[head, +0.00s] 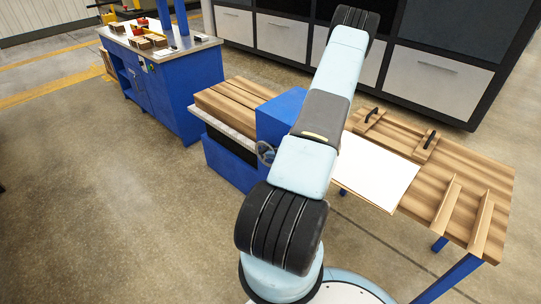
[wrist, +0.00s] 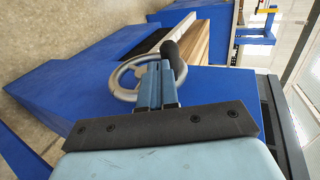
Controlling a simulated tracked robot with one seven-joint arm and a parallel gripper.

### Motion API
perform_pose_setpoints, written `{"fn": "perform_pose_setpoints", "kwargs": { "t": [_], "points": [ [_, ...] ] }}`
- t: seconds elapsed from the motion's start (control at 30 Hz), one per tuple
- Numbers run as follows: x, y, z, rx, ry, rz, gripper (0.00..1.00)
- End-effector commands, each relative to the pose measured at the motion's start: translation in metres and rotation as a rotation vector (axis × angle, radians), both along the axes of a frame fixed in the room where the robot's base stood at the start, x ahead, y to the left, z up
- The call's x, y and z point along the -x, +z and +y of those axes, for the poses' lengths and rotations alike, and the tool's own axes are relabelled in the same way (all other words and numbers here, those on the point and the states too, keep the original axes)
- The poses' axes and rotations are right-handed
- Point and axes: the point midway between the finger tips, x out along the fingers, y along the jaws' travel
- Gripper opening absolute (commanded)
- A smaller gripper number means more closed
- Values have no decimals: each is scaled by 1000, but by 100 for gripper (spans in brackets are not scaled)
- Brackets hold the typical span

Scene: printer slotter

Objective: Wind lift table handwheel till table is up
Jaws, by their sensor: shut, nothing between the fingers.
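The grey metal handwheel (wrist: 118,82) is on the blue face of the machine housing (wrist: 205,88) in the wrist view, and its black handle (wrist: 174,58) points up beside my fingertips. My gripper (wrist: 154,70) is shut and empty, with its fingertips overlapping the wheel's rim near the handle. I cannot tell whether they touch it. In the head view the handwheel (head: 265,152) shows just left of my arm, and my arm hides the gripper. The lift table (head: 228,130) carries a wood-coloured stack (head: 240,98) beside the blue housing (head: 278,115).
A wooden-topped bench (head: 480,175) with a white sheet (head: 378,168) stands right of my arm. A blue workbench (head: 165,95) is at the back left, and a dark machine with white panels (head: 285,38) is behind. The floor at left is clear.

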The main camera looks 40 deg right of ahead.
Motion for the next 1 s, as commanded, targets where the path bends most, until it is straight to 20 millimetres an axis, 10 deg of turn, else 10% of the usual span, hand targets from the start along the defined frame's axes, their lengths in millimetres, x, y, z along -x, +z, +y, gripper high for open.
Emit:
{"fn": "perform_pose_setpoints", "kwargs": {
  "t": [1.0],
  "points": [
    [-18,11,2,16,6,181,0]
  ]
}}
